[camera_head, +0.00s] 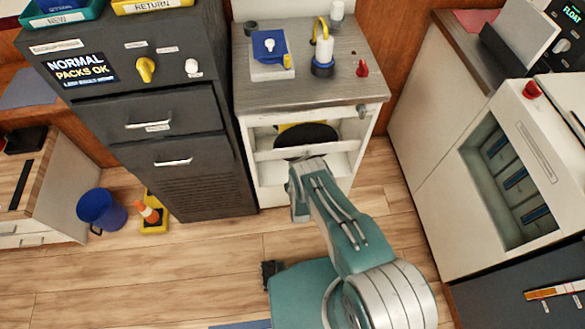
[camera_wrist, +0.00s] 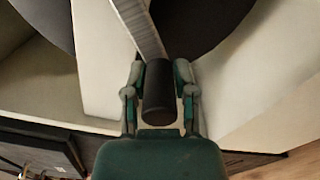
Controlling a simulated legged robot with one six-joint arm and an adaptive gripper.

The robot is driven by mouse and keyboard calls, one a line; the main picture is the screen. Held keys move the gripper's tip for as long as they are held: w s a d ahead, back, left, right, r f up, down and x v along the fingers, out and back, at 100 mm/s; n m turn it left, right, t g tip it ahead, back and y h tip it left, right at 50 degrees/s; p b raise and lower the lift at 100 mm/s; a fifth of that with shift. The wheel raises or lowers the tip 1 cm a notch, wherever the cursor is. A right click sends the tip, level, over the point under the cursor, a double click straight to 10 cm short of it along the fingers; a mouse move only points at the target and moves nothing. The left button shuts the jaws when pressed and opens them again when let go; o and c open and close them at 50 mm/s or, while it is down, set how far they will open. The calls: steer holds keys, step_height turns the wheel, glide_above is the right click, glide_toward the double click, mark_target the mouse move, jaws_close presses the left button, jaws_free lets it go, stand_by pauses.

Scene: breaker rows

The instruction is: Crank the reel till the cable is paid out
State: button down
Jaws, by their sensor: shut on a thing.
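The reel shows as a dark disc (camera_head: 306,138) inside the white cabinet (camera_head: 268,196), with a patch of yellow behind it. In the wrist view the dark reel face (camera_wrist: 205,22) is at the top, partly covered by white panels. A flat grey metal crank arm (camera_wrist: 141,26) runs down from the top to a dark cylindrical handle (camera_wrist: 159,95). My gripper (camera_wrist: 159,72) is shut on this handle, one finger on each side. In the head view my arm reaches the cabinet's front and hides the handle and my fingertips. The cable cannot be made out.
The cabinet's grey top (camera_head: 300,91) carries a blue-and-white box (camera_head: 270,60) and a yellow-handled item (camera_head: 323,50). A dark drawer cabinet (camera_head: 215,190) stands close on the left. White units stand at right.

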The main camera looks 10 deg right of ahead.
steer(key=shift+f, duration=0.1)
steer(key=shift+c, duration=2.3)
jaws_free()
steer(key=shift+s, duration=0.1)
steer(key=s, duration=1.2)
